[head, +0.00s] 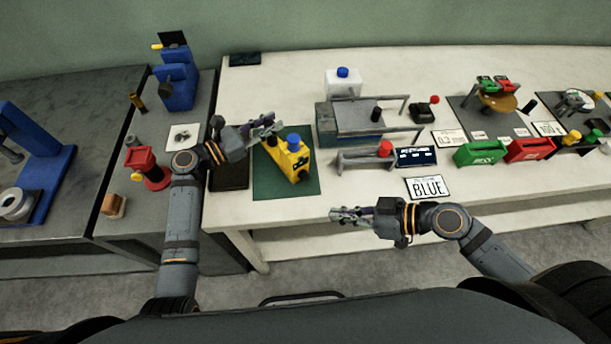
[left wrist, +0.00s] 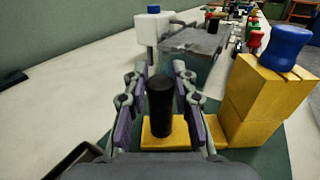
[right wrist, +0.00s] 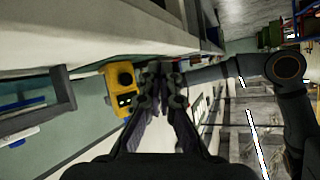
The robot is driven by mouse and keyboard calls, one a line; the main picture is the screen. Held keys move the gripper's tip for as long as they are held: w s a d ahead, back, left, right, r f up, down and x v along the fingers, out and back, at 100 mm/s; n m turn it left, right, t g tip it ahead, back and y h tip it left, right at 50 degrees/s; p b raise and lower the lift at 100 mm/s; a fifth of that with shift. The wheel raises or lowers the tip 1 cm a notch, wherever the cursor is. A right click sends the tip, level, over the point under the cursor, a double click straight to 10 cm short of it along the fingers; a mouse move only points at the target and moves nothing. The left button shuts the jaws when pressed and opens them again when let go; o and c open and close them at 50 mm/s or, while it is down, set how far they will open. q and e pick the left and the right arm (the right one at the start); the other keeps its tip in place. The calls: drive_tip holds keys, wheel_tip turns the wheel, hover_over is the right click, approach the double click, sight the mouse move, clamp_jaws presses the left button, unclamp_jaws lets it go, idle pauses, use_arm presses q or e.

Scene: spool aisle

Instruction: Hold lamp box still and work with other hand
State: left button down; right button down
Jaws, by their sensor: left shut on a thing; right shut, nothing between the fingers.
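The lamp box (head: 288,160) is yellow with a blue knob (head: 293,141) on top and dark marks on its front. It stands on a dark green mat (head: 268,184) near the table's left end. My left gripper (head: 265,129) is at its back left, shut on the box's upright black post (left wrist: 160,100), which rises from a low yellow base. The box also shows in the right wrist view (right wrist: 121,92). My right gripper (head: 338,214) is shut and empty, at the table's front edge, to the right of the box and apart from it.
A grey raised platform (head: 360,117) stands right of the box, with a small rail stand (head: 362,157) before it. A white BLUE card (head: 428,188), a green case (head: 480,153) and a red case (head: 530,149) lie further right. Dark benches are at left.

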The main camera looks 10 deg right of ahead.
sight(304, 175)
drive_tip(key=shift+w+a, duration=0.75)
drive_tip(key=shift+w, duration=0.5)
drive_tip(key=shift+w+a, duration=0.7)
drive_tip(key=shift+w, duration=0.6)
drive_tip(key=shift+w+a, duration=0.75)
drive_tip(key=shift+w, duration=0.5)
drive_tip(key=shift+w, duration=0.1)
drive_tip(key=shift+w+a, duration=0.2)
drive_tip(key=shift+w, duration=0.1)
drive_tip(key=shift+w+a, duration=0.25)
drive_tip(key=shift+w, duration=0.25)
drive_tip(key=shift+s, duration=0.1)
drive_tip(key=shift+s+d, duration=0.45)
drive_tip(key=shift+s, duration=0.35)
